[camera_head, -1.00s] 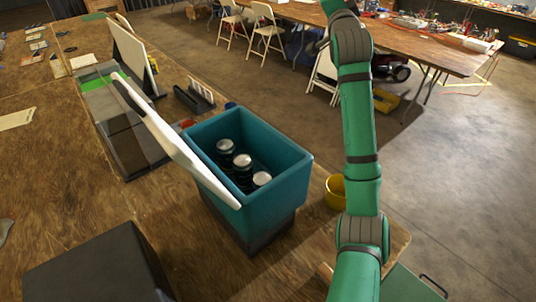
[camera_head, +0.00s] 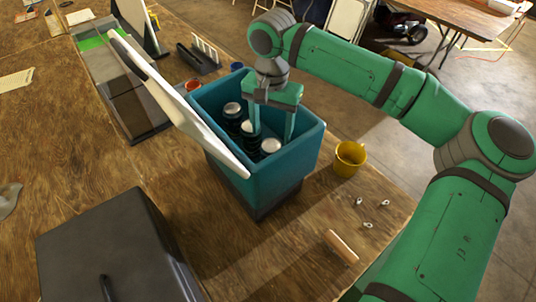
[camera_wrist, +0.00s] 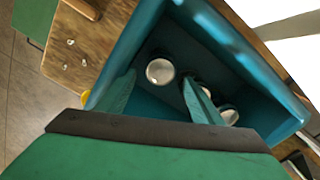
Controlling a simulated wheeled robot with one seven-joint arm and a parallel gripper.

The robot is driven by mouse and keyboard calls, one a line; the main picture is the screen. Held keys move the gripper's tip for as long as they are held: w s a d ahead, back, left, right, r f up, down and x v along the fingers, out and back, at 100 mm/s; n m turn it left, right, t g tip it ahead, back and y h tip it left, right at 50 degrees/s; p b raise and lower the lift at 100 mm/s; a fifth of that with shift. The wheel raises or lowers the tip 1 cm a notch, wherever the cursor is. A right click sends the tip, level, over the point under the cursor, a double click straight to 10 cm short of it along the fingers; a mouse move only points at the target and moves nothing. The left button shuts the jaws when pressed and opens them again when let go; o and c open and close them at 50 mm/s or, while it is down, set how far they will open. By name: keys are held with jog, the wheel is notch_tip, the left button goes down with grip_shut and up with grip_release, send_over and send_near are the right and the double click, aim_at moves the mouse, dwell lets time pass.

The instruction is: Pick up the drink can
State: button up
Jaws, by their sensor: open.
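Three dark drink cans with silvery tops stand in a row inside a teal cooler box (camera_head: 300,165): a left can (camera_head: 232,110), a middle can (camera_head: 248,128) and a right can (camera_head: 270,146). My gripper (camera_head: 270,136) is open and points down into the box, its fingers reaching below the rim. In the wrist view, my gripper (camera_wrist: 160,92) has one finger on each side of the nearest can (camera_wrist: 160,71), which is apart from both fingers. The other two cans (camera_wrist: 229,116) are partly hidden by the right finger.
The cooler's white lid (camera_head: 180,100) stands open on its left side. A yellow mug (camera_head: 349,158), a wooden cylinder (camera_head: 341,247) and small metal pieces (camera_head: 367,225) lie to the right. A dark box (camera_head: 110,250) stands front left.

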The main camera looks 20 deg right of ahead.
jog(key=f, duration=0.3)
jog(key=shift+s+d+f, duration=0.15)
jog(key=shift+d+f, duration=0.05)
jog(key=shift+f, duration=0.15)
jog(key=shift+s+d+f, duration=0.15)
jog(key=shift+d+f, duration=0.1)
jog(key=shift+f, duration=0.25)
jog(key=shift+w+a+f, duration=0.15)
jog(key=shift+w+f, duration=0.05)
jog(key=shift+f, duration=1.05)
jog(key=shift+w+a+f, duration=0.15)
jog(key=shift+f, duration=1.05)
jog(key=c, duration=1.1)
jog(key=shift+r, duration=0.1)
notch_tip(320, 180, up, 13)
notch_tip(320, 180, up, 5)
send_over(272, 145)
jog(key=shift+d, duration=0.1)
